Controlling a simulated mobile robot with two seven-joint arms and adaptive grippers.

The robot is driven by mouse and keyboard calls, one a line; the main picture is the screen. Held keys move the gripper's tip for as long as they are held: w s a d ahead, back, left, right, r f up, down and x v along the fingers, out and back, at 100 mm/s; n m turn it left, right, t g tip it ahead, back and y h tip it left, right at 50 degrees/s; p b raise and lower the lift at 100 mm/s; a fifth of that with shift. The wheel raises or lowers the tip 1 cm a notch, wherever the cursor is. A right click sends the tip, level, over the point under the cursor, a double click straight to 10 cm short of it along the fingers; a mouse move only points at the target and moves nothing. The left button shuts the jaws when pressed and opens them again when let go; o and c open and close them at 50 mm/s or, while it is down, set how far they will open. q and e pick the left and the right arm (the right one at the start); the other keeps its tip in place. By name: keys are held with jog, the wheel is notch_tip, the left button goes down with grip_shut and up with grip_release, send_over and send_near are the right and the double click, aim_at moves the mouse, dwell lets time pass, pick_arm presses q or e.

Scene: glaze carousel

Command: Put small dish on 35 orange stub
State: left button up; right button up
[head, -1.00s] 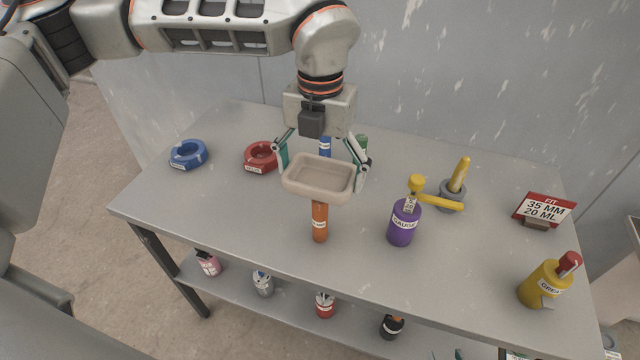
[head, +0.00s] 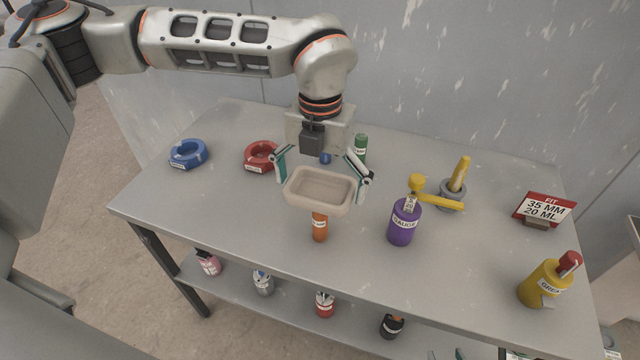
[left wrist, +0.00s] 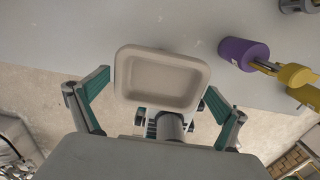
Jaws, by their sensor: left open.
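The small dish (head: 318,188), beige and rectangular with a raised rim, sits level directly above the orange stub (head: 320,228) in the head view. It hides the stub's top, so I cannot tell whether it rests on it. In the left wrist view the dish (left wrist: 165,78) lies between the fingers and the stub is hidden. My left gripper (head: 320,172) is open, with one teal-and-grey finger at each side of the dish. In the left wrist view the fingertips of the left gripper (left wrist: 158,82) are close to the dish's short sides. My right gripper is not in view.
A purple gauge bottle (head: 403,222) and a grey holder with a yellow handle (head: 452,197) stand to the right. Blue (head: 188,155) and red (head: 261,157) rings lie left. A green stub (head: 361,150) stands behind. A sign (head: 544,209) reads 35 MM, 20 ML. A yellow bottle (head: 545,285) stands front right.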

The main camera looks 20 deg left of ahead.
aim_at(320, 193)
pick_arm(q)
notch_tip(320, 193, up, 12)
dwell(0.5)
dwell(0.3)
